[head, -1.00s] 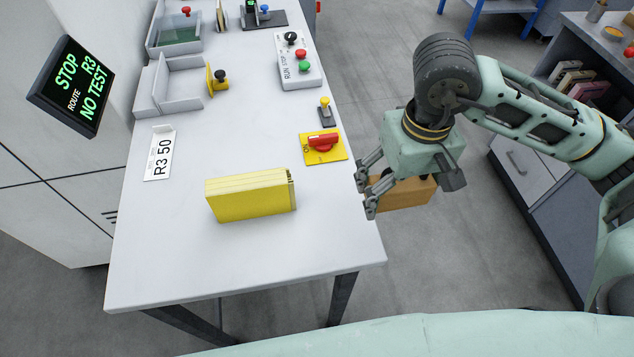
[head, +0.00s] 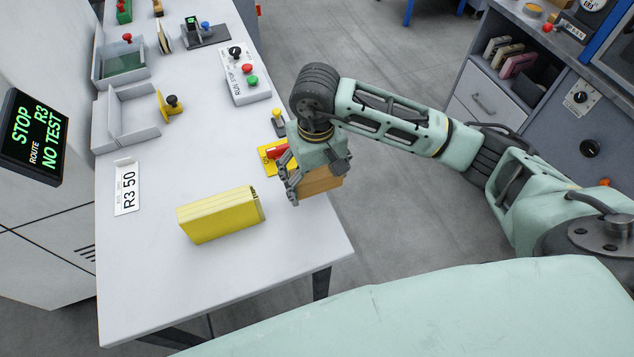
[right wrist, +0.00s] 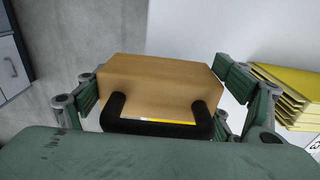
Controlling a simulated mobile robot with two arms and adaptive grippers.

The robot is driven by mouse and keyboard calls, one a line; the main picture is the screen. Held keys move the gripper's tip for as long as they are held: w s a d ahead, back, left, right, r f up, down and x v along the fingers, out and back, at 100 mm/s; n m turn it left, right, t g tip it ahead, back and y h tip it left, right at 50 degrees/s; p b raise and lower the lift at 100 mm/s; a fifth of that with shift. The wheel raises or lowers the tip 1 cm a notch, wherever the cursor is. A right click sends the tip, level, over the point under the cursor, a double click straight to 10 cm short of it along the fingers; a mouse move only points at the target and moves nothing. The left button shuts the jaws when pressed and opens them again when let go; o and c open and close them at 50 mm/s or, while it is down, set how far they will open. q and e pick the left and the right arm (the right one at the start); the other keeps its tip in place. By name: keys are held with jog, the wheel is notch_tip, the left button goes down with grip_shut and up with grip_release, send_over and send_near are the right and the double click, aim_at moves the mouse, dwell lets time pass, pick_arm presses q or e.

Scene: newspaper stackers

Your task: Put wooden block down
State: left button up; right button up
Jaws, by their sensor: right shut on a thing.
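The wooden block (head: 320,182) is a tan box at the right edge of the white table (head: 300,240). My right gripper (head: 293,188) is shut on it, and its fingers partly hide it in the head view. In the right wrist view the block (right wrist: 160,82) sits between the two fingers of my right gripper (right wrist: 158,90), with a black handle (right wrist: 160,127) on its near side. I cannot tell whether the block touches the table. My left gripper is not in view.
A yellow stack (head: 220,215) lies on the table left of the block, and shows in the right wrist view (right wrist: 290,95). A red switch on a yellow plate (head: 268,165) is close behind my gripper. The table's front middle is clear.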

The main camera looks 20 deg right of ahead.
aim_at(317, 188)
notch_tip(317, 188, down, 3)
jog(key=shift+f+p, duration=0.15)
jog(key=shift+p, duration=0.5)
jog(key=shift+f, duration=0.15)
jog(key=shift+f+b, duration=0.2)
jog(key=shift+b, duration=0.15)
jog(key=o, duration=1.3)
jog(key=shift+r, duration=0.1)
jog(key=shift+c, duration=0.2)
